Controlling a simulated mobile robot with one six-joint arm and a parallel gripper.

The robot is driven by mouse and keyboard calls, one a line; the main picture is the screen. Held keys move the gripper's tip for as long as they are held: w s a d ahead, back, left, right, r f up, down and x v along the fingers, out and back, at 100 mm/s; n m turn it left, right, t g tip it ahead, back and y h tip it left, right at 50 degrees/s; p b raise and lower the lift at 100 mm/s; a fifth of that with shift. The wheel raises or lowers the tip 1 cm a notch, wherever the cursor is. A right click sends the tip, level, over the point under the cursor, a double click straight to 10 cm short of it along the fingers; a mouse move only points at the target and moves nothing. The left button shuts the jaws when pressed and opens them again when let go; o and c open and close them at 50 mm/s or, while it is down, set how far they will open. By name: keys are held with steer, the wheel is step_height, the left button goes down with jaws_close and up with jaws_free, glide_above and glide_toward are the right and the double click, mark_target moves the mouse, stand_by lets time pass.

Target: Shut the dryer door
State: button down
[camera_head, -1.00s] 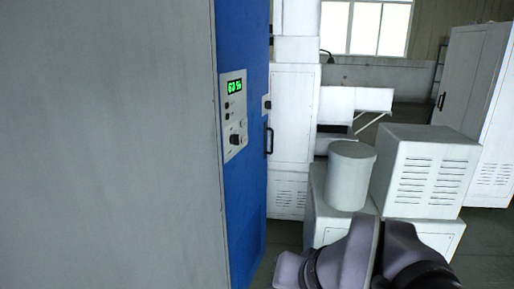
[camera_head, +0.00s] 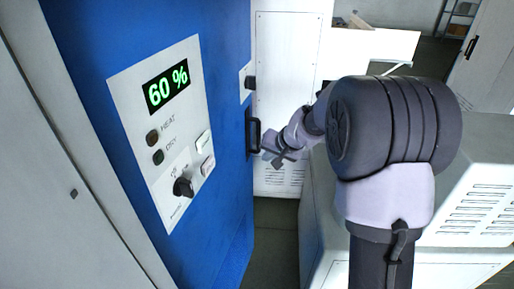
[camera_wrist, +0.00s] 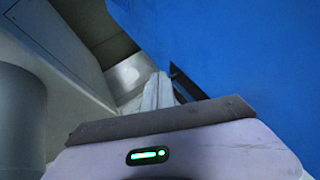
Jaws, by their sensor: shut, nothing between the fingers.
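The dryer's blue front (camera_head: 220,60) stands at the left of the head view, turned steeply away. Its pale control panel (camera_head: 165,130) has a green "60 %" display. A black bar handle (camera_head: 253,133) sits near the blue front's far right edge. My gripper (camera_head: 277,153) is shut and empty, just right of the handle; I cannot tell whether they touch. In the wrist view the fingers (camera_wrist: 158,92) point along the blue surface (camera_wrist: 240,50), beside a small dark part that may be the handle. The door's seam and how far it stands open are not clear.
A white cabinet (camera_head: 285,90) stands behind the gripper. A louvred white box (camera_head: 480,205) is at the right, beneath and beside my arm. A grey cylinder (camera_wrist: 20,120) shows at the left in the wrist view. A strip of floor (camera_head: 272,240) between dryer and box is free.

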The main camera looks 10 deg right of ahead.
steer(key=b, duration=0.2)
glide_toward(244, 164)
step_height(244, 164, down, 3)
steer(key=d, duration=0.2)
steer(key=shift+w+a+f+p, duration=0.2)
steer(key=shift+w+a, duration=0.35)
steer(key=shift+a, duration=0.25)
steer(key=shift+w+a+f+p, duration=0.1)
steer(key=shift+w+a+p, duration=0.1)
steer(key=shift+w+a, duration=0.5)
steer(key=shift+a, duration=0.1)
